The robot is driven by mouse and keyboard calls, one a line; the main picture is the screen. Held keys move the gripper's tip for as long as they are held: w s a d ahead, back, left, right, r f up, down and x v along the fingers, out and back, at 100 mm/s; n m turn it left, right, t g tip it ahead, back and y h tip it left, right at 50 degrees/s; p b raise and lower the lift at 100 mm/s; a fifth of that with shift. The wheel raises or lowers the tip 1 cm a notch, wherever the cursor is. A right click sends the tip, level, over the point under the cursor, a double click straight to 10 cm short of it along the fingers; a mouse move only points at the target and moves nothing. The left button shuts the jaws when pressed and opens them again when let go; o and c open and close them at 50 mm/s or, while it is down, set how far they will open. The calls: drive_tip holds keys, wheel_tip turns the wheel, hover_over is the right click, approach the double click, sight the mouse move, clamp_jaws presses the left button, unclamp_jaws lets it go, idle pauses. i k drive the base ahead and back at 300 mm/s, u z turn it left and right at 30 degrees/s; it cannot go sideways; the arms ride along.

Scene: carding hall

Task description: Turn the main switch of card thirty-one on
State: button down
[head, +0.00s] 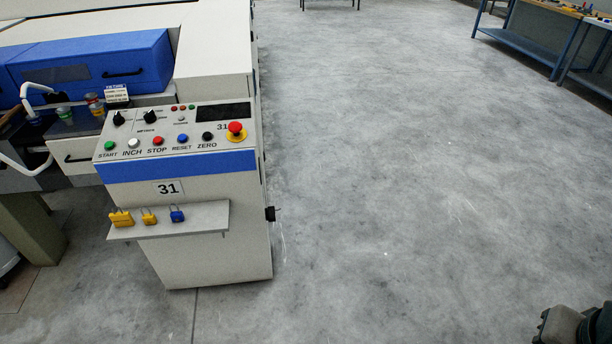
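The control cabinet of card thirty-one (210,185) stands at the left, with a "31" label on its front. Two black rotary knobs, a left one (118,119) and a right one (149,116), sit on its sloped panel above a row of push buttons. A small black part (270,213) sticks out from the cabinet's right side, seen edge-on. I cannot tell whether it is the main switch, nor its position. At the bottom right corner a grey and dark part shows, perhaps of my arm; no gripper fingers show.
A shelf (200,217) on the cabinet's front holds two yellow padlocks and a blue one (177,215). A red emergency button (236,128) tops the panel's right end. Grey floor (400,200) right of the cabinet is clear. Blue-framed benches (530,52) stand far right.

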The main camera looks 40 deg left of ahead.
sight(270, 214)
drive_tip(key=u, duration=0.65)
drive_tip(key=i, duration=1.5)
drive_tip(key=u, duration=1.55)
drive_tip(key=i, duration=0.55)
drive_tip(key=u, duration=0.35)
drive_tip(key=k, duration=0.5)
drive_tip(key=z, duration=0.95)
drive_tip(key=i, duration=0.75)
drive_tip(key=u, duration=1.6)
drive_tip(key=i, duration=0.45)
drive_tip(key=u, duration=0.1)
